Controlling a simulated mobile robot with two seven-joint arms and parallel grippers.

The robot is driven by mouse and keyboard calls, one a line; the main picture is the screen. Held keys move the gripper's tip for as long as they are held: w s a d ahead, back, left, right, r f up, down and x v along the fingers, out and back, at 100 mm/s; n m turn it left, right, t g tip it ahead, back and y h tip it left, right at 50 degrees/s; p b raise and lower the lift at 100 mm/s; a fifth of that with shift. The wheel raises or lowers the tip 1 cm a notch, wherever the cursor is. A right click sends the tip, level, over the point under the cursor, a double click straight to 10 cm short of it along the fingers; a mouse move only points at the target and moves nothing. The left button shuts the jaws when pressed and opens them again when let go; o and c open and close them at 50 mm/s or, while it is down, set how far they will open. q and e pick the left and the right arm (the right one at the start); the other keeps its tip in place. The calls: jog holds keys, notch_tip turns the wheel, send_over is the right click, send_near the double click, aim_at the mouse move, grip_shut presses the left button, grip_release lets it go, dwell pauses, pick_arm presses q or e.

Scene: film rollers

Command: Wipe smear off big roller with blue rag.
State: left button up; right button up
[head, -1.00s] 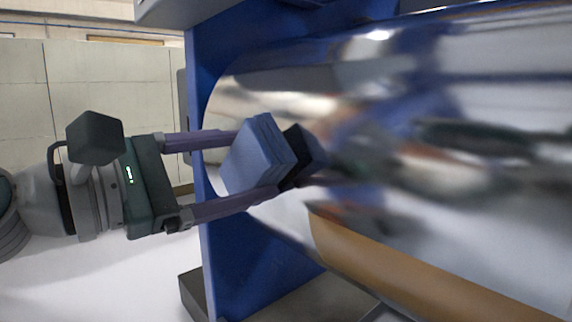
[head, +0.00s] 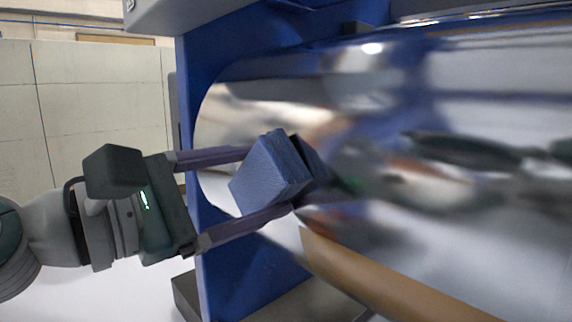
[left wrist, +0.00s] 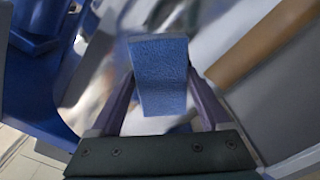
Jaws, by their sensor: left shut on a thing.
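The big roller (head: 470,210) is a shiny mirror-like cylinder filling the right of the head view. The blue rag (head: 268,176) is a folded block between the fingers of my left gripper (head: 272,180), which is shut on it. The rag is at the roller's left end, with its dark reflection close beside it; whether it touches the surface I cannot tell. In the left wrist view the rag (left wrist: 160,75) sits between the fingers in front of the blurred roller. I cannot make out a smear among the reflections. My right gripper is not in view.
A blue frame plate (head: 240,270) stands at the roller's left end. A brown-orange roller (head: 380,275) runs below the big roller, also seen in the left wrist view (left wrist: 265,40). A pale wall (head: 90,90) is at the far left.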

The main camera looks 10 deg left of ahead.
pick_arm(q)
jog(key=shift+s+d+r+p, duration=0.1)
jog(key=shift+s+d+p, duration=0.25)
jog(key=shift+s+d, duration=0.2)
jog(key=shift+d, duration=0.15)
jog(key=shift+w+a+f+b, duration=0.35)
jog(key=shift+w+a+b, duration=0.15)
jog(key=shift+b, duration=0.15)
jog(key=shift+w+a+b, duration=0.5)
jog(key=shift+a+b, duration=0.15)
jog(key=shift+a, duration=0.05)
jog(key=shift+w+a+r, duration=0.2)
jog(key=shift+w+a, duration=0.1)
jog(key=shift+a, duration=0.1)
